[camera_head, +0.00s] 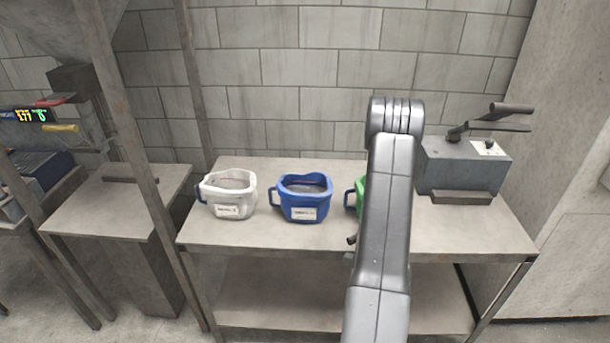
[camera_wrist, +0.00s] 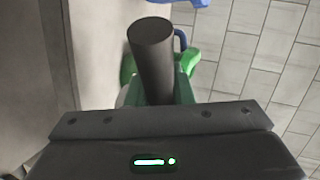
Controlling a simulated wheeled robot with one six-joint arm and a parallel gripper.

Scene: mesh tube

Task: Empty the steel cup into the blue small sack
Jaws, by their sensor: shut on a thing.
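The blue small sack (camera_head: 301,198) stands open at the top on the bench, with a label in front and a handle on its left. A blue edge (camera_wrist: 180,2) shows at the top of the wrist view. My gripper is hidden behind my arm in the head view; its body fills the bottom of the wrist view. A dark grey cylinder (camera_wrist: 154,62) juts out from it, apparently the steel cup or its handle; I cannot tell which. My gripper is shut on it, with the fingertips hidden. The cup's mouth and contents do not show.
A white sack (camera_head: 228,196) stands left of the blue one. A green sack (camera_head: 360,192) is mostly hidden by my arm and shows beyond the cylinder in the wrist view (camera_wrist: 126,70). A grey machine with levers (camera_head: 462,168) stands at the bench's right.

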